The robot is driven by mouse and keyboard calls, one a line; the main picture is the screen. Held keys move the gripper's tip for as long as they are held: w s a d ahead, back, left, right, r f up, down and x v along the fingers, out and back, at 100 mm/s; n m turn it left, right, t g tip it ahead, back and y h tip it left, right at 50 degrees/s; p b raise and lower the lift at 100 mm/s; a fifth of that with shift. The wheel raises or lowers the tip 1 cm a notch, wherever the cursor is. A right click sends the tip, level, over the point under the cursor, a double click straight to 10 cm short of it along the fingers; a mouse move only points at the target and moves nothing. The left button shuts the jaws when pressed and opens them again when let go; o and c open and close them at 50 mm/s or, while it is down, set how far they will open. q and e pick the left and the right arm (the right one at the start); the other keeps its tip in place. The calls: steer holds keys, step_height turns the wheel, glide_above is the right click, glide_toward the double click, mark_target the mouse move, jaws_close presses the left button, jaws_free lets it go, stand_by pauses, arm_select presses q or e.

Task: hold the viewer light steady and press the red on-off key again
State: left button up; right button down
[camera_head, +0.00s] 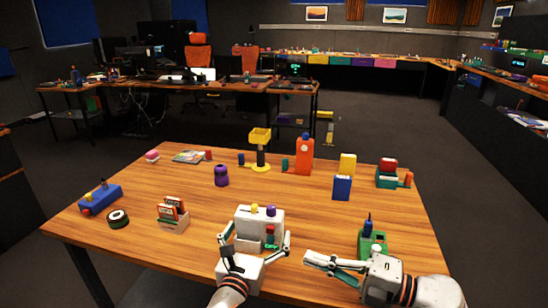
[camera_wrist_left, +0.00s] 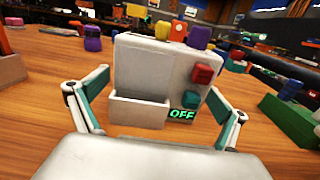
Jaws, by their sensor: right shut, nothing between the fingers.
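The viewer light (camera_head: 262,218) is a white box standing upright near the front edge of the table, with yellow and purple knobs on top. In the left wrist view its front (camera_wrist_left: 140,72) carries a red key (camera_wrist_left: 202,75), a green key (camera_wrist_left: 191,100) and a display (camera_wrist_left: 181,115) that reads OFF in green. My left gripper (camera_head: 256,243) has one finger at each side of the box, and the fingertips appear to touch its sides. My right gripper (camera_head: 308,260) is shut and empty, to the right of the box and apart from it, its fingers pointing left.
A green device (camera_head: 372,243) stands just beyond my right gripper. A card holder (camera_head: 172,220), a black-and-green roll (camera_head: 118,218) and a blue box (camera_head: 101,199) are at the left. A purple object (camera_head: 221,176) and a blue block (camera_head: 342,187) stand farther back. The table between them is clear.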

arm_select(q)
steer(key=v, duration=1.2)
steer(key=shift+s, duration=0.1)
arm_select(e)
steer(key=shift+r, duration=0.1)
arm_select(q)
steer(key=shift+p+v, duration=0.75)
steer(key=shift+v, duration=2.15)
arm_select(e)
steer(key=shift+w+r, duration=0.1)
steer(key=shift+r, duration=1.5)
arm_select(q)
steer(key=shift+r, duration=0.1)
